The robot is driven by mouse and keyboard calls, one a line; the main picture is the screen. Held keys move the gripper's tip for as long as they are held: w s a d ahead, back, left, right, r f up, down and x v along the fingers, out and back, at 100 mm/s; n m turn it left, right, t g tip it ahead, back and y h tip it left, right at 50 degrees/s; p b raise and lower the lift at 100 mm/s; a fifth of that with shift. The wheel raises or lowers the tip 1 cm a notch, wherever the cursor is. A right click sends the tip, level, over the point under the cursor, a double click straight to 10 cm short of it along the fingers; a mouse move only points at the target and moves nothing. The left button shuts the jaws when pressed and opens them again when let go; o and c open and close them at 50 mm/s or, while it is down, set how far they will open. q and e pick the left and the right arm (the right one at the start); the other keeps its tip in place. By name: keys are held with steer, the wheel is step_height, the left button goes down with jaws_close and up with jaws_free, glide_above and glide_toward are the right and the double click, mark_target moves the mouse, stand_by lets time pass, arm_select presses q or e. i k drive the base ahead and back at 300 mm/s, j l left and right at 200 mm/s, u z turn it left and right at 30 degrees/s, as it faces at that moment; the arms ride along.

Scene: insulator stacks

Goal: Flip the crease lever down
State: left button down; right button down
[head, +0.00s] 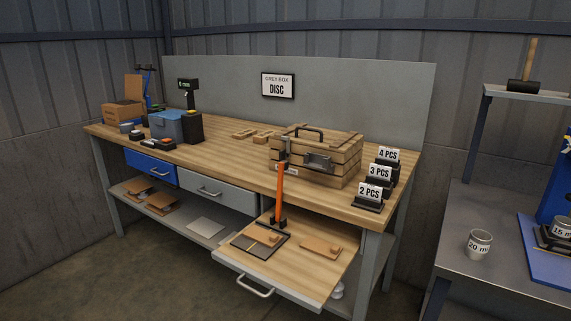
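An orange lever (280,188) stands upright, with a black base at its foot, on the pulled-out wooden drawer (300,286) of the workbench. It appears to be the crease lever. Beside its base, a dark-framed plate (241,249) lies on the drawer with a brown cardboard piece on it. Another brown piece (322,247) lies to the right on the drawer. The lever's upper end overlaps the front of the wooden crate in the picture. Neither of my grippers is in view.
The workbench (215,158) carries a latched wooden crate (345,150), stepped "PCS" signs (370,192), a blue-grey box (167,126) and a cardboard box (122,111). A metal table (460,225) with a cup (478,244) stands right. Floor shows at front left.

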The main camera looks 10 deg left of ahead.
mark_target(283, 165)
steer(key=k, duration=0.35)
steer(key=z, duration=2.1)
steer(key=k+j, duration=0.15)
steer(key=j, duration=0.3)
steer(key=k+j, duration=0.15)
steer(key=j, duration=0.3)
steer(key=k+j, duration=0.1)
steer(key=j, duration=0.35)
steer(key=k+j, duration=0.15)
steer(key=j, duration=0.3)
steer(key=k+j, duration=0.15)
steer(key=j, duration=0.3)
steer(key=k+j, duration=0.15)
steer(key=j, duration=0.3)
steer(key=k+j, duration=0.15)
steer(key=j, duration=0.3)
steer(key=k+j, duration=0.1)
steer(key=j, duration=0.3)
